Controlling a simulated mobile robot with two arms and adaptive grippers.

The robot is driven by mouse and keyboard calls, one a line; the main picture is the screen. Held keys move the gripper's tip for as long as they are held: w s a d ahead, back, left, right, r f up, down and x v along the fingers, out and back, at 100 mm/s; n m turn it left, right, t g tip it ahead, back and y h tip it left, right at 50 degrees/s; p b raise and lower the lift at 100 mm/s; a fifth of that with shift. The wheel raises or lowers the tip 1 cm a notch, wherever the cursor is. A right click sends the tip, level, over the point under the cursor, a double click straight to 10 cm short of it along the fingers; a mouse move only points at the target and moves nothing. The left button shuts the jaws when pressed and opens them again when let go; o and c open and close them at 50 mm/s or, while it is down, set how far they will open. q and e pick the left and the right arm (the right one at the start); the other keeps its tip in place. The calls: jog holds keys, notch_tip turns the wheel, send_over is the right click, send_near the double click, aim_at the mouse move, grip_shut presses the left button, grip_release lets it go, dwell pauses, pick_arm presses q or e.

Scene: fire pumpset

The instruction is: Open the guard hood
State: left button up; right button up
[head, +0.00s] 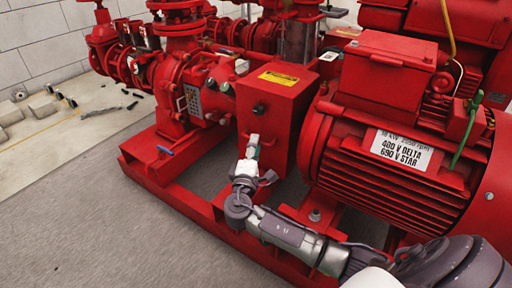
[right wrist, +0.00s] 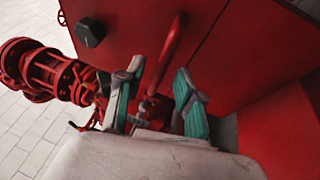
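The guard hood (head: 272,112) is a red box between the pump and the motor, with a yellow label on top and a black knob on one face. It looks closed. In the right wrist view its red wall (right wrist: 245,50) fills the upper part, with the black knob (right wrist: 91,32) at left and a red bar handle (right wrist: 168,50) in the middle. My right gripper (head: 252,146) is at the hood's front face. In the right wrist view its two fingers (right wrist: 157,85) are apart, with the handle between them. I see no clear contact. My left gripper is not in view.
The red motor (head: 400,140) with a white voltage plate stands close on the right. The red pump (head: 205,85) and valves are at left. A red base frame (head: 165,170) runs below. Grey floor (head: 80,200) is free at the front left.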

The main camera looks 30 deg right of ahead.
jog(key=shift+b+x, duration=0.4)
jog(key=shift+x, duration=0.9)
grip_shut()
